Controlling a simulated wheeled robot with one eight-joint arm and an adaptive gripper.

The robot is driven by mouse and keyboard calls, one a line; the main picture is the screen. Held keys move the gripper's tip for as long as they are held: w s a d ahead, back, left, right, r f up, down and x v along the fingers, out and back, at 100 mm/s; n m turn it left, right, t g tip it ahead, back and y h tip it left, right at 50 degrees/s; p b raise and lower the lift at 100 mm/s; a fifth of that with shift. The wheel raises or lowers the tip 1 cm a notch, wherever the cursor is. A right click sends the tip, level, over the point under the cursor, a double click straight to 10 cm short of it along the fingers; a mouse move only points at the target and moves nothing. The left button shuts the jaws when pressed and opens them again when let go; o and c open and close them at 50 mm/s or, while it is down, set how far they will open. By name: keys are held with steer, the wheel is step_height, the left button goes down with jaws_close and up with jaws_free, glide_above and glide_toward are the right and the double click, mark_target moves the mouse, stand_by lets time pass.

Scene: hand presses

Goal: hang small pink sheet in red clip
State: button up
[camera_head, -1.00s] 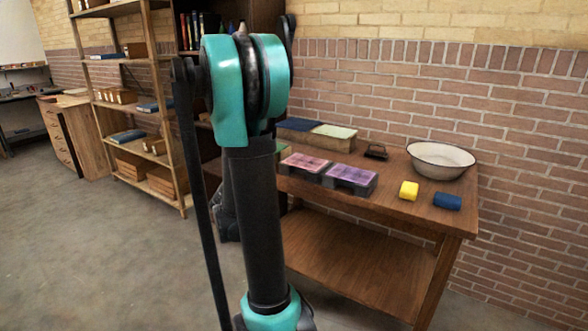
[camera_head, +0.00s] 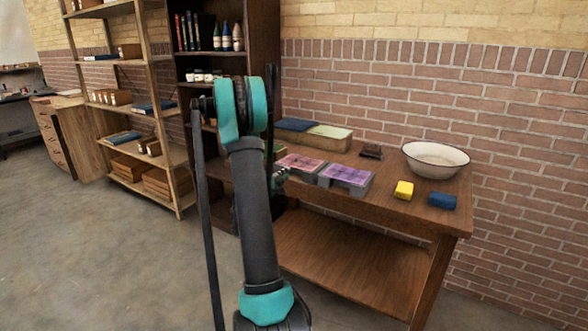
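A pink sheet (camera_head: 302,163) lies on a dark grey block on the wooden table (camera_head: 390,195). It is to the left of a purple sheet (camera_head: 346,175) on a similar block. Part of the end of my arm, seemingly my gripper (camera_head: 281,176), shows small behind my arm, close to the left edge of the pink sheet's block. My arm hides most of it, so I cannot tell its fingers or whether it touches anything. I see no red clip in this view.
A yellow block (camera_head: 403,190), a blue block (camera_head: 442,201), a white basin (camera_head: 435,158) and a small dark object (camera_head: 371,151) are on the table. A long box (camera_head: 313,136) with blue and green on top stands at the back. Shelves (camera_head: 140,110) stand left; a brick wall is behind.

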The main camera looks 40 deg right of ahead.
steer(key=shift+x, duration=3.5)
jaws_close()
steer(key=shift+r, duration=1.5)
steer(key=shift+a, duration=0.1)
steer(key=r+v, duration=0.3)
steer(key=v, duration=1.9)
